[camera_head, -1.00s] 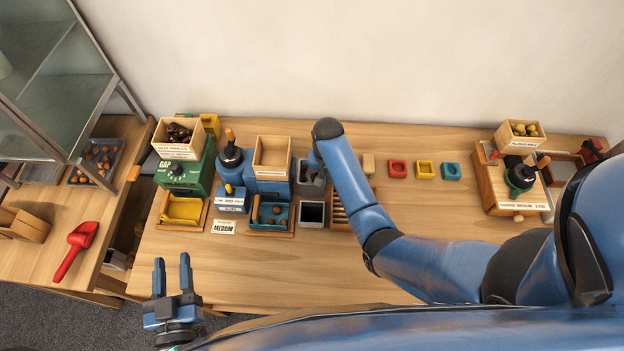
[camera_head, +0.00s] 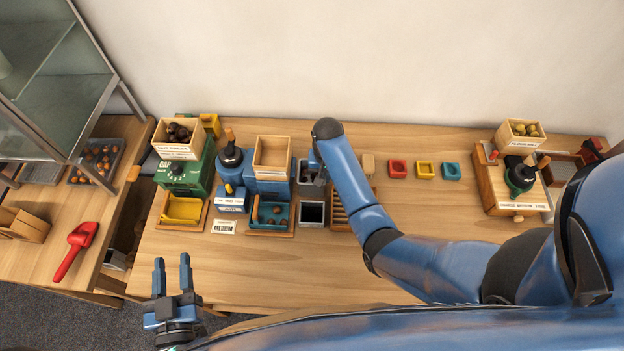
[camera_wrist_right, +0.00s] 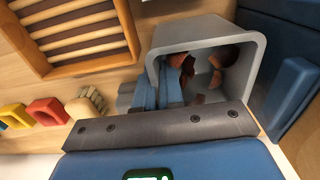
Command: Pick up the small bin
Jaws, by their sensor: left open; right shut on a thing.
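The small grey bin (camera_head: 303,182) stands between the blue machine and the slatted wooden rack, partly hidden by my right arm. In the right wrist view the bin (camera_wrist_right: 207,32) holds brown chestnut pieces (camera_wrist_right: 222,62). My right gripper (camera_wrist_right: 160,92) is shut on the bin's wall at its left side, with finger surfaces visible inside the rim. In the head view the right fingertips are hidden under the arm.
A second grey bin with a dark inside (camera_head: 312,224) stands just in front. The blue machine (camera_head: 268,187) is close on the left, the slatted rack (camera_head: 340,217) on the right. Red (camera_head: 398,168), yellow (camera_head: 425,170) and teal (camera_head: 451,171) blocks lie further right. The front right tabletop is clear.

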